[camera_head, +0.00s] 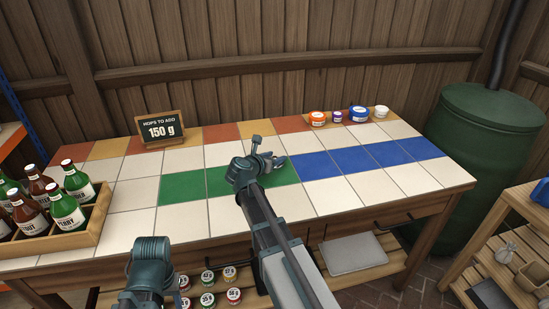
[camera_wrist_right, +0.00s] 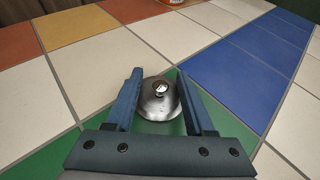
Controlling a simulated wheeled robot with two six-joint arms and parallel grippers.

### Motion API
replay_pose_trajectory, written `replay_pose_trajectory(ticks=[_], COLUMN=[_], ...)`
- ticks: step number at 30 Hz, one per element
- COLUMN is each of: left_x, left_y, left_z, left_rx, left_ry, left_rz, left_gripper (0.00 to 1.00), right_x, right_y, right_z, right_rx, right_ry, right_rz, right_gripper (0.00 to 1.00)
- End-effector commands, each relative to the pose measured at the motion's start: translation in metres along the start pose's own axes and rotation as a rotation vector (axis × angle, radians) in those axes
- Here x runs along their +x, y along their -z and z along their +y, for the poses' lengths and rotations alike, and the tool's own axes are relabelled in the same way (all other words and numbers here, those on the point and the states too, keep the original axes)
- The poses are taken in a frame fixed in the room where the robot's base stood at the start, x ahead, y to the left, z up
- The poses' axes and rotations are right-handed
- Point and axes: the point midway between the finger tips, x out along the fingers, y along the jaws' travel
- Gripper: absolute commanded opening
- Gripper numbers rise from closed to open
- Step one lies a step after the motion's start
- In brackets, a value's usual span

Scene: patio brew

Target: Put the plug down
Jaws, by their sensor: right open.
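The plug (camera_wrist_right: 159,105) looks like a shiny silver dome with a small knob on top. In the right wrist view it stands upright on the green tiles, between the two fingers of my right gripper (camera_wrist_right: 160,82). The fingers are spread, with a narrow gap visible on either side of the plug's top.
A crate (camera_head: 92,222) of bottles stands on the left of the tiled table. A sign (camera_head: 160,128) reading "150 g" stands at the back. Several small tubs (camera_head: 358,114) are at the back right. The blue strip (camera_head: 368,159) is clear. A green barrel (camera_head: 487,150) stands beyond.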

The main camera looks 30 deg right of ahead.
Motion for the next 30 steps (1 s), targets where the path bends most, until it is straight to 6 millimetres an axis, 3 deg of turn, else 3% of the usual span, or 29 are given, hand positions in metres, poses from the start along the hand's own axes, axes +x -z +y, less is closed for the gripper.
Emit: replay_pose_trajectory(ticks=[5, 18, 24, 30], left_x=[-0.009, -0.041, -0.046, -0.047], left_y=[-0.001, -0.002, -0.003, -0.003], left_z=[-0.001, -0.004, -0.004, -0.004], left_rx=[0.000, 0.000, 0.000, 0.000], left_ry=[0.000, 0.000, 0.000, 0.000], left_rz=[0.000, 0.000, 0.000, 0.000], left_gripper=[0.50, 0.50, 0.50, 0.50], right_x=[-0.015, -0.100, -0.118, -0.121], right_y=[-0.004, -0.005, -0.003, -0.003], right_z=[-0.001, -0.001, 0.000, 0.000], right_rx=[-0.001, -0.001, -0.001, 0.000], right_ry=[-0.003, -0.003, -0.001, 0.000], right_rz=[0.000, 0.000, 0.000, 0.000], right_gripper=[0.54, 0.54, 0.54, 0.54])
